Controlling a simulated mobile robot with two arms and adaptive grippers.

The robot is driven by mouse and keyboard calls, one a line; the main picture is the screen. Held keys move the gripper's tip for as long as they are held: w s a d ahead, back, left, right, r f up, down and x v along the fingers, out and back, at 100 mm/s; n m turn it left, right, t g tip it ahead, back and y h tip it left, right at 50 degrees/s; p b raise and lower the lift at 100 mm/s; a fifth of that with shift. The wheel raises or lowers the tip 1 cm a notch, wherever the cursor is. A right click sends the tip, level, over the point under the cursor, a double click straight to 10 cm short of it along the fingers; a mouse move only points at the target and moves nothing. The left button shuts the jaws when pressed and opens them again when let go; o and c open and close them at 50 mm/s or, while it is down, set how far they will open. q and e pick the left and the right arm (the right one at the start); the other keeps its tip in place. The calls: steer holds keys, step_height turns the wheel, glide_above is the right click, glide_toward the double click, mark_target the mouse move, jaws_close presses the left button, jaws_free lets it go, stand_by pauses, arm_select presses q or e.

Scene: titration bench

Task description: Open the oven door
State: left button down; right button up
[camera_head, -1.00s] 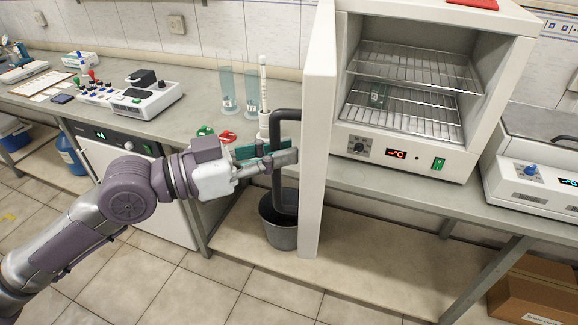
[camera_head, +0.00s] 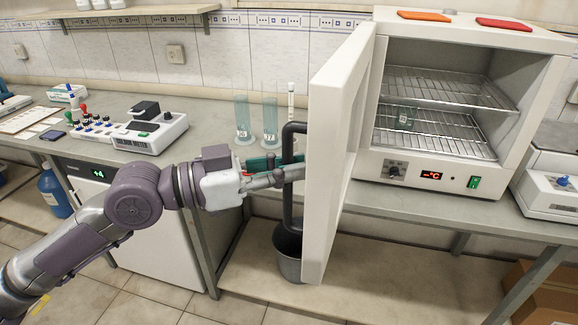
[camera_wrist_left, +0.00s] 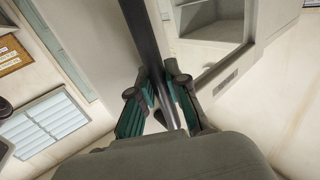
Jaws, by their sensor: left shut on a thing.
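The white oven (camera_head: 455,110) stands on the bench at the right of the head view. Its door (camera_head: 335,150) is swung wide open on its left side, so the wire racks (camera_head: 440,95) inside show. The dark bar handle (camera_head: 289,180) is on the door's left face. My left gripper (camera_head: 283,174) is shut on the handle. In the left wrist view the handle (camera_wrist_left: 146,45) runs between the two fingers (camera_wrist_left: 160,98). My right gripper is not in view.
Two glass cylinders (camera_head: 270,115) stand on the bench behind the handle. A grey bucket (camera_head: 288,262) is below the door. A white instrument (camera_head: 150,132) sits on the bench at left.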

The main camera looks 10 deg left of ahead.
arm_select(q)
steer(key=shift+f, duration=0.1)
steer(key=c, duration=1.1)
jaws_free()
steer(key=shift+c, duration=0.2)
steer(key=v, duration=1.2)
